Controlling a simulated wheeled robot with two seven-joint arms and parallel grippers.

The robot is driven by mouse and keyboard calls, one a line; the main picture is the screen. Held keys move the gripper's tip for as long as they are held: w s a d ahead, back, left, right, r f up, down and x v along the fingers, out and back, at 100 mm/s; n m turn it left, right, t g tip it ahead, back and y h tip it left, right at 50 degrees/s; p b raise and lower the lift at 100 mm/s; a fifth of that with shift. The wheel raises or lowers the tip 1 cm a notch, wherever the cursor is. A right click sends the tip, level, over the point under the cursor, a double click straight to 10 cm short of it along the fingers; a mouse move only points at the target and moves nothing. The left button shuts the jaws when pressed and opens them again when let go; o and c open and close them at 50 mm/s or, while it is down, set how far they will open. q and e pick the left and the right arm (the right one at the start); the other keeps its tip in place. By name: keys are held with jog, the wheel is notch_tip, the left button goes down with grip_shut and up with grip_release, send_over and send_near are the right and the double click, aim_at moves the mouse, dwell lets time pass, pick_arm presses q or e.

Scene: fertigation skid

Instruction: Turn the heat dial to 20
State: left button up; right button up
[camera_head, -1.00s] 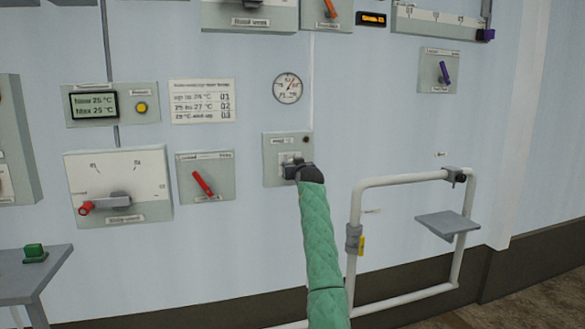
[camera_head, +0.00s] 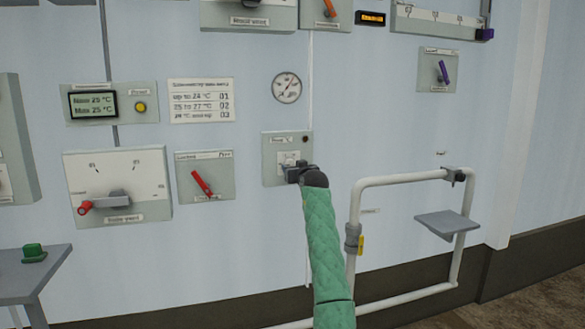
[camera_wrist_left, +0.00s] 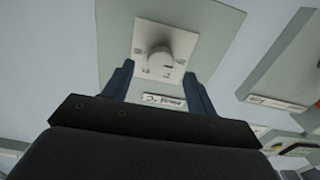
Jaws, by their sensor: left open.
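The heat dial is a round pale knob (camera_wrist_left: 160,60) on a white square plate with small marks, set in a grey-green box (camera_head: 272,150) on the wall. A label reading "Heat °C" shows upside down in the left wrist view. My left gripper (camera_wrist_left: 159,75) is open. Its two dark fingers point at the dial plate, one to each side, with the knob between and slightly beyond the tips in the picture; I see no contact. In the head view my left gripper (camera_head: 291,172) covers the lower part of the dial. My right gripper is not in view.
A red lever switch (camera_head: 202,184) and a larger dial panel (camera_head: 140,165) are left of the heat box. A round gauge (camera_head: 287,88) is above it. A white pipe rail (camera_head: 400,180) with a grey shelf (camera_head: 447,224) stands out to the right.

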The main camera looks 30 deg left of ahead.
pick_arm(q)
jog(key=shift+v, duration=1.9)
